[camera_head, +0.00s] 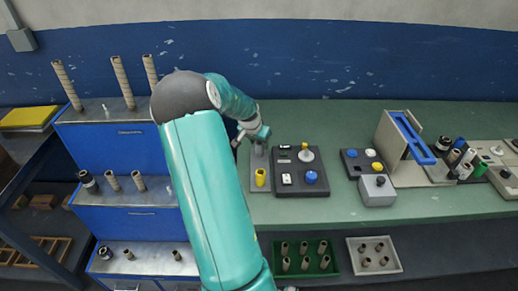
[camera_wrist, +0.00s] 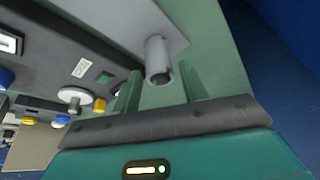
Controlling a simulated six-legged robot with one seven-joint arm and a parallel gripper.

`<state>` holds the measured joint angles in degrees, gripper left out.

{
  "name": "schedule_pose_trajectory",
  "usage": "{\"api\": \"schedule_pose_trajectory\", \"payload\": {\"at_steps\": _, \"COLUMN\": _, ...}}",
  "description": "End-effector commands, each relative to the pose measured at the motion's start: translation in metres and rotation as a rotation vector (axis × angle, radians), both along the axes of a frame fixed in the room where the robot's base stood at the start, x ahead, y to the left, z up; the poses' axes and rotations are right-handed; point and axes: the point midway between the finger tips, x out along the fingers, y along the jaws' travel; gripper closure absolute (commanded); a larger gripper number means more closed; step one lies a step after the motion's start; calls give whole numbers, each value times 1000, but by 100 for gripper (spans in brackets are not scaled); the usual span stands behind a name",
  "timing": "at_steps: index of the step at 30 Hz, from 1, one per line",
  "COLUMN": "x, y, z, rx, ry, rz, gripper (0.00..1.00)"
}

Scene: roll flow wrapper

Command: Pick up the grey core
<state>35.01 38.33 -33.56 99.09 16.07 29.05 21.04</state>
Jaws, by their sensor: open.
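A small grey cylinder, which looks like the grey core (camera_wrist: 158,58), stands by the end of a grey plate in the wrist view, with its hollow end toward the camera. My gripper (camera_wrist: 161,74) is open, with one green finger on each side of the core in that picture; I cannot tell whether either touches it. In the head view my gripper (camera_head: 241,138) is partly hidden by my arm, beside the back of the grey plate (camera_head: 258,162). The core is hard to make out there.
A yellow core (camera_head: 261,178) stands at the plate's front. A dark control panel (camera_head: 301,172) with knobs is just right of it. Blue stepped drawers (camera_head: 122,153) with brown cores are left. Green (camera_head: 314,264) and white trays (camera_head: 381,262) sit below the green bench (camera_head: 340,130).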

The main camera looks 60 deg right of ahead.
Motion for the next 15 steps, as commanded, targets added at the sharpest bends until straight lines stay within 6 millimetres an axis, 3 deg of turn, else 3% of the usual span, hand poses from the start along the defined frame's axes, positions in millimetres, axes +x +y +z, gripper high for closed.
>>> {"api": "schedule_pose_trajectory", "payload": {"at_steps": 6, "x": 0, "y": -13, "z": -30, "rx": 0, "ry": 1, "rz": -3, "gripper": 57}}
{"api": "schedule_pose_trajectory", "payload": {"at_steps": 15, "x": 1, "y": -15, "z": -35, "rx": 0, "ry": 1, "rz": -1, "gripper": 57}}
